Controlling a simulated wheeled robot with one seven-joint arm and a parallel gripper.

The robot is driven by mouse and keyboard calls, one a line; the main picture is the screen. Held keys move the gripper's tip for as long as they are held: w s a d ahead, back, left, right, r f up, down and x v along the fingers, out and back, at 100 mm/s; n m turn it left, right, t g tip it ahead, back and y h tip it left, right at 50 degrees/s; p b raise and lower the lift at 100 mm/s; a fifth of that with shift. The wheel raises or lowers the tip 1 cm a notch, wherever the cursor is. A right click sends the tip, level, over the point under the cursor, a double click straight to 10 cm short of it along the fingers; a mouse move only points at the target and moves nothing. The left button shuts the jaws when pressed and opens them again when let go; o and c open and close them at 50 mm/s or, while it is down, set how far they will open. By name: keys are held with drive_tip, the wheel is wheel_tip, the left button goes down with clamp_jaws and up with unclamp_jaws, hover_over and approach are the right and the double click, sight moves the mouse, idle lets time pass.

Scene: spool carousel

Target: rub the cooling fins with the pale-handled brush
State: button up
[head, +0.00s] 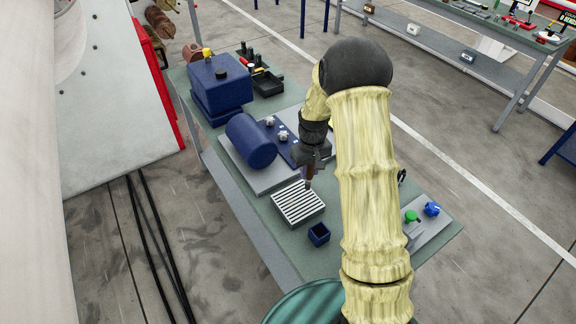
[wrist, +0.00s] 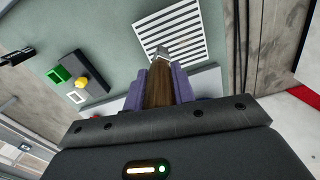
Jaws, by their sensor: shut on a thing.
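The cooling fins (head: 298,203) are a block of white parallel ridges with dark gaps on the green bench. They also show at the top of the wrist view (wrist: 178,32). My gripper (head: 311,172) is shut on a brush (wrist: 160,85), whose handle looks brown and wooden between the purple finger pads. The brush points down, with its grey tip (wrist: 159,52) over the edge of the fins. I cannot tell whether the tip touches them. The upper part of the handle is hidden by my gripper.
A small dark blue square cup (head: 319,235) stands just in front of the fins. A blue cylinder (head: 251,141) on a grey plate lies behind them. A plate with green and blue knobs (head: 424,219) is at the right. A blue box (head: 220,88) stands at the far end.

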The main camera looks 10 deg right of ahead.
drive_tip(key=shift+s, duration=0.2)
drive_tip(key=shift+w, duration=0.15)
drive_tip(key=shift+a+f+m+b, duration=0.1)
drive_tip(key=shift+f+m+b, duration=0.2)
drive_tip(key=shift+f+b, duration=0.25)
drive_tip(key=f+m+b, duration=0.1)
drive_tip(key=b, duration=0.1)
drive_tip(key=f+m+b, duration=0.1)
drive_tip(key=m+b, duration=0.1)
drive_tip(key=shift+w+a+f, duration=0.1)
drive_tip(key=shift+a+f, duration=0.2)
drive_tip(key=shift+f, duration=0.1)
drive_tip(key=shift+a+f+m+b, duration=0.1)
drive_tip(key=shift+f+m+b, duration=0.25)
drive_tip(key=shift+m+b, duration=0.35)
drive_tip(key=shift+m, duration=0.6)
drive_tip(key=shift+a, duration=0.1)
